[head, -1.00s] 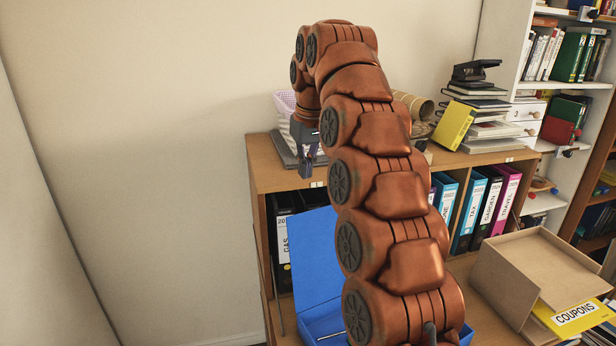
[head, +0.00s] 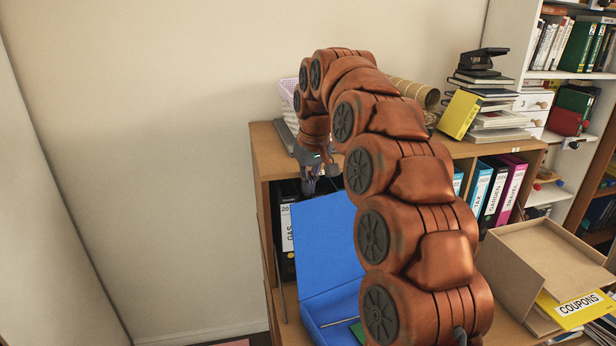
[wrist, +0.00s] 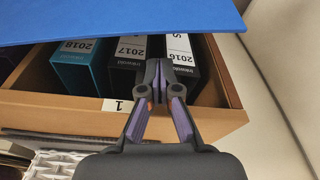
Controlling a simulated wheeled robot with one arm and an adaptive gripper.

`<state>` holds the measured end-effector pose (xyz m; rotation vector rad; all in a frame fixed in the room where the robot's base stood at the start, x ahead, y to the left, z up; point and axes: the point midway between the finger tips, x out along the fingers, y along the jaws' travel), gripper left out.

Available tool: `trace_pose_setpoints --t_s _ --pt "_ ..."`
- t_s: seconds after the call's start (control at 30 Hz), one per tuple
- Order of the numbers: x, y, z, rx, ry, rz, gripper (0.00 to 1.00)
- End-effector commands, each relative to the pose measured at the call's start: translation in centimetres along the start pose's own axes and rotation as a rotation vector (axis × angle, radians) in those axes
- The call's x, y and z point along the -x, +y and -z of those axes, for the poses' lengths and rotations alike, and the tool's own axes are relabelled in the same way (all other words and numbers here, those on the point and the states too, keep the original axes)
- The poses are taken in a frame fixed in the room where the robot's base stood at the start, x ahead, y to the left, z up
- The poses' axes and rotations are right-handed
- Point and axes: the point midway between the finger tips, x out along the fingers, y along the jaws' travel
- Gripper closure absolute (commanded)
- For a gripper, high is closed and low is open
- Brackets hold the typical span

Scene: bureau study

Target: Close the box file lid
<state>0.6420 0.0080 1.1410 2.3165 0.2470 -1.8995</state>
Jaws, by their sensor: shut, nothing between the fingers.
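The blue box file (head: 335,318) lies on the lower surface, with its lid (head: 322,240) standing up and open. Part of the box is hidden behind my arm. In the head view a thin dark item and a bit of green show inside the box. My gripper (head: 316,185) is shut and empty, at the top edge of the lid, on its far side near the binders. In the wrist view my gripper (wrist: 158,70) points toward the binders, and the blue lid (wrist: 110,18) spans the top of the picture. I cannot tell whether the fingertips touch the lid.
Binders (wrist: 125,60) stand in the shelf (head: 264,152) behind the lid. A white basket (head: 288,95) sits on the shelf top. An open cardboard box (head: 545,262) with a yellow coupons folder (head: 575,308) stands to the right. Books and a yellow box (head: 458,115) are at the back right.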

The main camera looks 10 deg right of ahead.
Motion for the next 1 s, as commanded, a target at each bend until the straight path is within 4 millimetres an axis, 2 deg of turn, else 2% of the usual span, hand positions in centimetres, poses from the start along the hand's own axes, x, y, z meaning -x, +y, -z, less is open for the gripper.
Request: trace_pose_setpoints --t_s 0.4,1.0 --pt "1.1 0.0 -2.6 -0.001 0.001 0.002 1.0" --pt "1.1 -0.1 -3.0 0.001 0.002 0.001 1.0"
